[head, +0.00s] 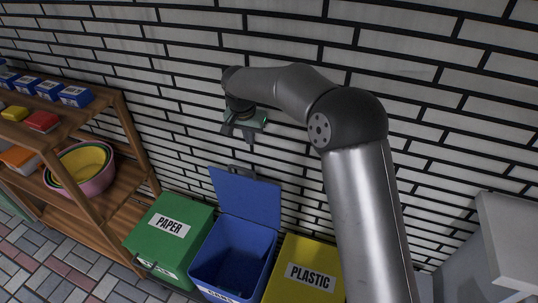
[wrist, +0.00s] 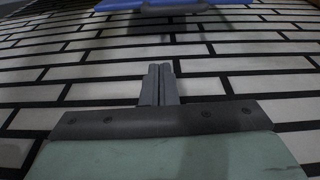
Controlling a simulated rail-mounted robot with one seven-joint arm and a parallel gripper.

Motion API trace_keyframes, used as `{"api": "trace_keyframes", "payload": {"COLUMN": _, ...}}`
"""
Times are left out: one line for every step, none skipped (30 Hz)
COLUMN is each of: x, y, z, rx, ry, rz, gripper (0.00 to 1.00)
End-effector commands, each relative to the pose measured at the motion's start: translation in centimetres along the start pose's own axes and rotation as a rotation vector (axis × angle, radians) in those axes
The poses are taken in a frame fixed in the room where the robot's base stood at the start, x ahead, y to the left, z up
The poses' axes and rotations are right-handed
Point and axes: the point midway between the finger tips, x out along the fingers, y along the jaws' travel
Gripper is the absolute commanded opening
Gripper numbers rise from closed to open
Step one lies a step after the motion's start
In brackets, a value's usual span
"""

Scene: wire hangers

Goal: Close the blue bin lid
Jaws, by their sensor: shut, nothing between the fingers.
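The blue bin (head: 232,252) stands on the floor between a green bin and a yellow bin. Its blue lid (head: 246,199) is open and stands up toward the brick wall behind it. The inside of the bin is visible from above. My gripper (head: 238,138) is above the raised lid, near the wall, with clear space between it and the lid's top edge. In the wrist view my gripper's fingers (wrist: 160,72) are together and empty. A blue edge, which looks like the lid (wrist: 150,6), shows at the top of the wrist view.
A green bin marked PAPER (head: 185,222) is on the left, lid closed. A yellow bin marked PLASTIC (head: 300,257) is on the right, lid closed. A wooden shelf (head: 125,110) with boxes and bowls stands at the left. The brick wall (head: 180,75) is close behind.

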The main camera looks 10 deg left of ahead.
Motion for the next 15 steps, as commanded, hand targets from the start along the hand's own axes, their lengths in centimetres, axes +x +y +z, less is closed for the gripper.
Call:
{"api": "trace_keyframes", "payload": {"x": 0.3, "y": -0.9, "z": -0.1, "rx": 0.007, "ry": 0.001, "rz": -0.006, "gripper": 0.0}}
{"api": "trace_keyframes", "payload": {"x": 0.5, "y": -1.2, "z": -0.1, "rx": 0.013, "ry": 0.002, "rz": -0.007, "gripper": 0.0}}
{"api": "trace_keyframes", "payload": {"x": 0.7, "y": -1.4, "z": -0.2, "rx": 0.017, "ry": 0.002, "rz": -0.008, "gripper": 0.0}}
{"api": "trace_keyframes", "payload": {"x": 0.9, "y": -1.5, "z": -0.2, "rx": 0.019, "ry": 0.002, "rz": -0.009, "gripper": 0.0}}
{"api": "trace_keyframes", "payload": {"x": 1.1, "y": -1.6, "z": -0.2, "rx": 0.021, "ry": 0.003, "rz": -0.009, "gripper": 0.0}}
{"api": "trace_keyframes", "payload": {"x": 1.4, "y": -1.6, "z": -0.2, "rx": 0.022, "ry": 0.002, "rz": -0.009, "gripper": 0.0}}
{"api": "trace_keyframes", "payload": {"x": 1.7, "y": -1.6, "z": -0.2, "rx": 0.022, "ry": 0.002, "rz": -0.009, "gripper": 0.0}}
{"api": "trace_keyframes", "payload": {"x": 2.1, "y": -1.5, "z": -0.2, "rx": 0.022, "ry": 0.002, "rz": -0.009, "gripper": 0.0}}
{"api": "trace_keyframes", "payload": {"x": 2.8, "y": -1.5, "z": -0.2, "rx": 0.022, "ry": 0.001, "rz": -0.007, "gripper": 0.0}}
{"api": "trace_keyframes", "payload": {"x": 3.3, "y": -1.4, "z": -0.2, "rx": 0.022, "ry": 0.001, "rz": -0.007, "gripper": 0.0}}
{"api": "trace_keyframes", "payload": {"x": 3.8, "y": -1.5, "z": -0.3, "rx": 0.022, "ry": 0.001, "rz": -0.008, "gripper": 0.0}}
{"api": "trace_keyframes", "payload": {"x": 4.7, "y": -1.4, "z": -0.2, "rx": 0.022, "ry": -0.001, "rz": -0.007, "gripper": 0.0}}
{"api": "trace_keyframes", "payload": {"x": 5.3, "y": -1.4, "z": -0.2, "rx": 0.021, "ry": -0.001, "rz": -0.007, "gripper": 0.0}}
{"api": "trace_keyframes", "payload": {"x": 6.0, "y": -1.4, "z": -0.2, "rx": 0.021, "ry": -0.001, "rz": -0.007, "gripper": 0.0}}
{"api": "trace_keyframes", "payload": {"x": 6.9, "y": -1.5, "z": -0.2, "rx": 0.022, "ry": -0.002, "rz": -0.007, "gripper": 0.0}}
